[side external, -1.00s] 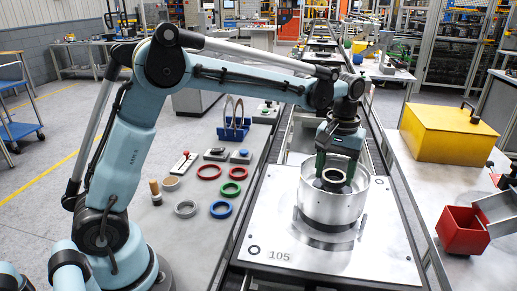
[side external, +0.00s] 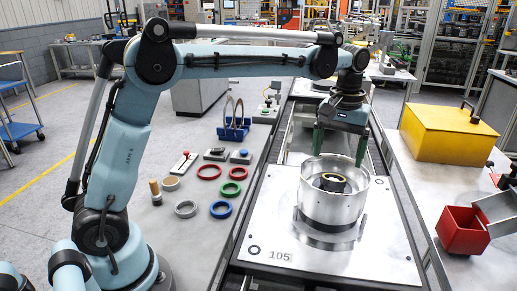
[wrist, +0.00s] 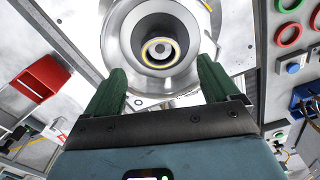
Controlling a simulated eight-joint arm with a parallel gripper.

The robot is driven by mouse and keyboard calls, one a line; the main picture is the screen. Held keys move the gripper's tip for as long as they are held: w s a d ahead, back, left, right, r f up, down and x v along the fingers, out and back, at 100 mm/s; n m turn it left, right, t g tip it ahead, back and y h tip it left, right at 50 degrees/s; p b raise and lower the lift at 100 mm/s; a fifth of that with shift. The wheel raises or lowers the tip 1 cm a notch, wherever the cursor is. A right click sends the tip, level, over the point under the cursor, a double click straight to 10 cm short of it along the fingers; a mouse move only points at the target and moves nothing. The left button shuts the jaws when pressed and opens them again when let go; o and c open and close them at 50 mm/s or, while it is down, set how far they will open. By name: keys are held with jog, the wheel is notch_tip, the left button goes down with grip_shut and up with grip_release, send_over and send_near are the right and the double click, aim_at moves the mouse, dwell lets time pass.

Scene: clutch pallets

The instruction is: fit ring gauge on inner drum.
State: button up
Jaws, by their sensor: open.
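The silver drum (side external: 335,210) stands upright on the white pallet plate. It has an open top, with a dark inner drum (wrist: 158,28) in its middle. A thin brass-yellow ring (wrist: 145,62), which looks like the ring gauge, lies around the top of the inner drum; it also shows in the side view (side external: 322,182). I cannot tell how far down it is seated. My gripper (side external: 339,152) is open and empty above the drum. In the wrist view its green fingers (wrist: 162,65) stand apart on either side, clear of the ring.
Red, green, blue and grey rings (side external: 220,209) lie on the left bench beside small button boxes. A blue rack (side external: 234,130) with upright rings stands behind them. A yellow box (side external: 448,133) and a red bin (side external: 463,231) are on the right bench. The pallet plate (side external: 300,262) is clear in front.

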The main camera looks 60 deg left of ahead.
notch_tip(320, 180, up, 6)
jog(key=s+a+f+m+t, duration=0.2)
jog(key=s+a+m+t, duration=0.15)
jog(key=s, duration=0.55)
jog(key=s+f+m+t, duration=0.2)
jog(key=s+f+t, duration=0.1)
jog(key=s+f, duration=0.5)
jog(key=shift+s+a+t, duration=0.35)
jog(key=shift+a, duration=0.05)
jog(key=shift+o, duration=0.4)
dwell(1.0)
jog(key=shift+r, duration=0.1)
